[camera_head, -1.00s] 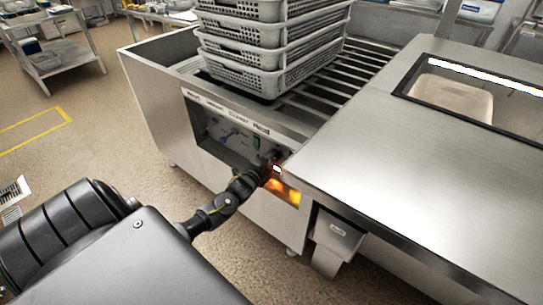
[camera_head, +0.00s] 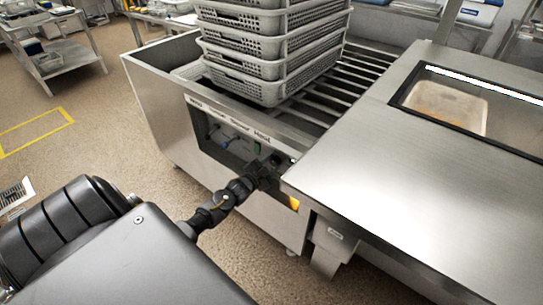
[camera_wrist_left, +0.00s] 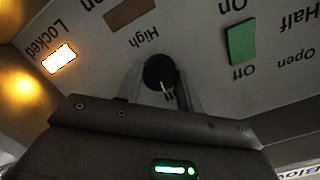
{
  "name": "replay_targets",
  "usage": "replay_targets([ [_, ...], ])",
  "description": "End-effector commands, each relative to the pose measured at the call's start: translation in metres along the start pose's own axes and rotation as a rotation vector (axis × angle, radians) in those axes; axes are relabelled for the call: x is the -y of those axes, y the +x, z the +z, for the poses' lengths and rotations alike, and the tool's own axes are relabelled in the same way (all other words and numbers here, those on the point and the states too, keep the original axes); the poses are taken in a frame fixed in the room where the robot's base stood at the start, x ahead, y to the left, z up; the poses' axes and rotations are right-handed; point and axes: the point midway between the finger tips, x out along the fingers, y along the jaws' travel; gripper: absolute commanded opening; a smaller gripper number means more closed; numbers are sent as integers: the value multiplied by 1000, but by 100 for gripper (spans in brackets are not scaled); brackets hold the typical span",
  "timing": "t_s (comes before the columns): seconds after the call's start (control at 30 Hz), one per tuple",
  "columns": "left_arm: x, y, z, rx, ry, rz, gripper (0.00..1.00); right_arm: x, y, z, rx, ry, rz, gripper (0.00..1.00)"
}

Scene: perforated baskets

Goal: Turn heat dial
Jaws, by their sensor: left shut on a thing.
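The heat dial (camera_wrist_left: 160,72) is a round black knob with a white pointer line, on the grey control panel (camera_wrist_left: 205,60) in the left wrist view. The word "High" is printed beside it, upside down. The line points toward the lower edge of the picture. My left gripper (camera_wrist_left: 162,92) is shut on the dial, one finger on each side of it. In the head view my left gripper (camera_head: 273,166) reaches the right end of the panel, and hides the dial there. My right gripper is out of view.
A green switch (camera_wrist_left: 241,43) marked On and Off and a lit lamp (camera_wrist_left: 59,59) by "Locked" flank the dial. Stacked perforated baskets (camera_head: 270,50) stand on the roller rack above. A steel counter (camera_head: 400,180) with a window juts out close right of my gripper.

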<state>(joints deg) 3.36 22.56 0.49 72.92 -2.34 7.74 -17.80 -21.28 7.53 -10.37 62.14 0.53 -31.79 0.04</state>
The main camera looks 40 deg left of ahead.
Motion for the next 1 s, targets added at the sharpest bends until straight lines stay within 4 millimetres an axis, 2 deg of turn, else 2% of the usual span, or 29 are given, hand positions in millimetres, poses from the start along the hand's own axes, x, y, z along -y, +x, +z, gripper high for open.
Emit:
replay_targets([
  [0.3, 0, 0, 0, -5, -103, 9, 14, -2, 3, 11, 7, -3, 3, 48],
  [0.8, 0, 0, 1, -6, -120, 11, 14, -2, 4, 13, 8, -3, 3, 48],
  [0.83, 0, 0, 1, -6, -120, 11, 38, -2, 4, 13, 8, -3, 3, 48],
  [1.0, 0, 0, 0, -6, -120, 11, 59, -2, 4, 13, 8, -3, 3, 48],
])
